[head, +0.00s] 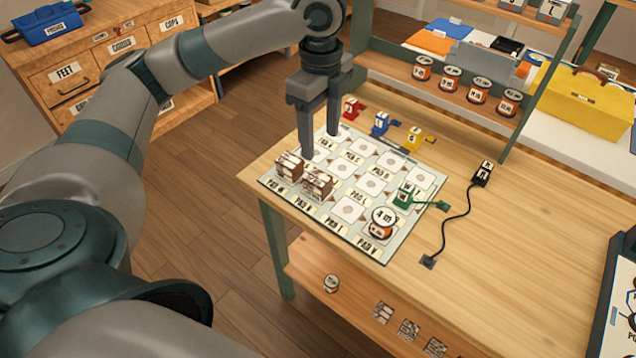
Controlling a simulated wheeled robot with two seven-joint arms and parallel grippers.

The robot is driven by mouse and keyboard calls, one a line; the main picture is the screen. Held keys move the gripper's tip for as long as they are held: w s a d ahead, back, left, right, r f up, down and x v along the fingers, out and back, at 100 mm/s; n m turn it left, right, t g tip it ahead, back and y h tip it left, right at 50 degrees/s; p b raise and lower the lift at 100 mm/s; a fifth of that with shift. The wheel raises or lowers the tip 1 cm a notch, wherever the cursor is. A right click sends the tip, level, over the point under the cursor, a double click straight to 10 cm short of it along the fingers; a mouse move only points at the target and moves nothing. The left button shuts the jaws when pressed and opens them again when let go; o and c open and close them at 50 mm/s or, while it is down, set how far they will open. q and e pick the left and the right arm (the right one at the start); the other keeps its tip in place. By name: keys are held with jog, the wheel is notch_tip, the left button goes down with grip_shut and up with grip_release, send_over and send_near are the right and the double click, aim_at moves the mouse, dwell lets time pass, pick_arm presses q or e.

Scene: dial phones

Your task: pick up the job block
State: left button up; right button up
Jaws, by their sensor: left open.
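My left gripper (320,143) is open and points down over the far left part of a board (385,259) with labelled pads on the table. Two brown-and-white blocks stand side by side on the board's near left pads: a left one (289,165) and a right one (317,185). They are just below and in front of the fingers. I cannot read a label that tells which is the job block. I cannot tell whether a fingertip touches anything. My right gripper is not in view.
On the board stand a white-and-orange cylinder (383,222) and a green piece (403,195). Red (351,107), blue (380,123) and yellow (414,138) pieces stand along its far edge. A black corded block (482,173) is to the right. The table's right part is clear.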

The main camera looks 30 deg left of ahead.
aim_at(318, 177)
pick_arm(q)
notch_tip(318, 177, down, 8)
jog(key=shift+f, duration=0.1)
dwell(0.4)
jog(key=shift+a+f+p, duration=0.15)
jog(key=shift+f+p, duration=0.05)
jog(key=shift+f, duration=1.1)
jog(key=shift+a+f+p, duration=0.1)
jog(key=shift+f+p, duration=0.05)
jog(key=shift+f, duration=1.1)
jog(key=c, duration=1.2)
